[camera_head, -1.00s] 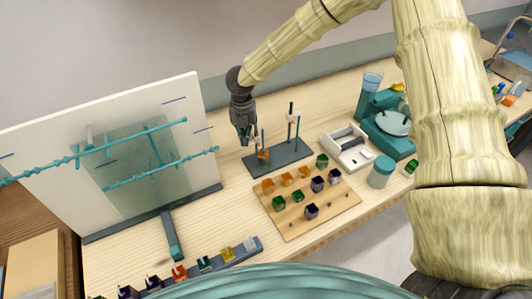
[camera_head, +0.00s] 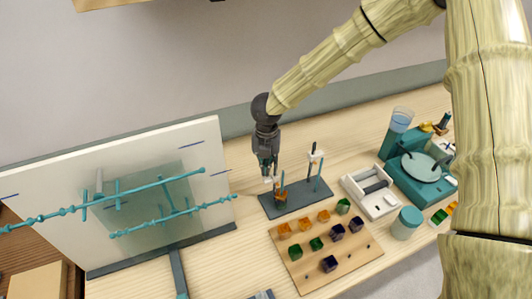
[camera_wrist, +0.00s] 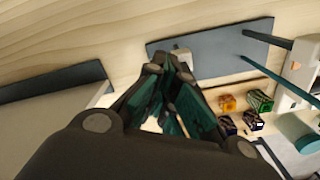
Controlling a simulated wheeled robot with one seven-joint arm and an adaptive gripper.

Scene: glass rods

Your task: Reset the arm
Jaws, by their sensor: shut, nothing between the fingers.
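My gripper (camera_head: 268,172) points down over the left end of the dark rack base (camera_head: 297,198), which carries upright rods. Its fingers are shut and empty. An orange piece (camera_head: 281,196) sits on the rack beside the fingertips; in the head view I cannot tell whether they touch it. In the wrist view the dark fingers (camera_wrist: 172,85) meet close to the rack base (camera_wrist: 222,58), with a small pale block (camera_wrist: 181,56) just beyond the tips.
A wooden board (camera_head: 335,269) with orange, green and dark cubes lies in front of the rack. A white panel (camera_head: 60,200) with teal rods stands left. A white device (camera_head: 369,195), a teal jar (camera_head: 406,223) and a teal machine (camera_head: 419,172) stand right.

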